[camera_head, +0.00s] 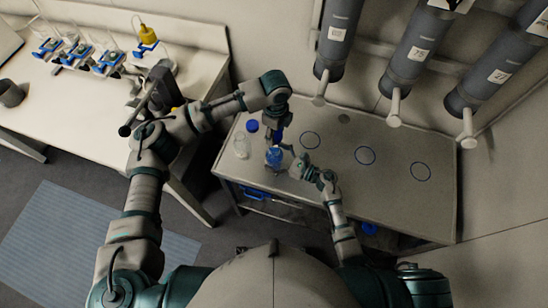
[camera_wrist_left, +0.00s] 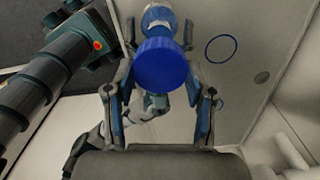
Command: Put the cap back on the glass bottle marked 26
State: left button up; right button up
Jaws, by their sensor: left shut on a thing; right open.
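My left gripper (camera_head: 276,142) points down at the left part of the bench and is shut on a blue cap. The cap (camera_wrist_left: 162,63) fills the space between its fingers in the left wrist view. A glass bottle with blue on it (camera_head: 274,160) stands just below this gripper. Part of a bottle (camera_wrist_left: 157,17) shows beyond the cap; I cannot tell whether the cap touches it. My right gripper (camera_head: 301,164) is open, close to the right of the bottle. A clear bottle (camera_head: 241,147) stands to the left. I cannot read the number 26 on either bottle.
A second blue cap (camera_head: 252,126) lies behind the clear bottle. Dark circles (camera_head: 365,155) mark the bench (camera_head: 320,185), whose right part is clear. Large grey cylinders (camera_head: 415,50) hang behind it. A white table (camera_head: 85,110) with blue-based apparatus stands to the left.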

aim_at(275, 147)
jog(key=c, duration=1.8)
pick_arm(q)
jog(key=shift+f, duration=2.4)
jog(key=shift+f, duration=0.9)
jog(key=shift+f, duration=0.6)
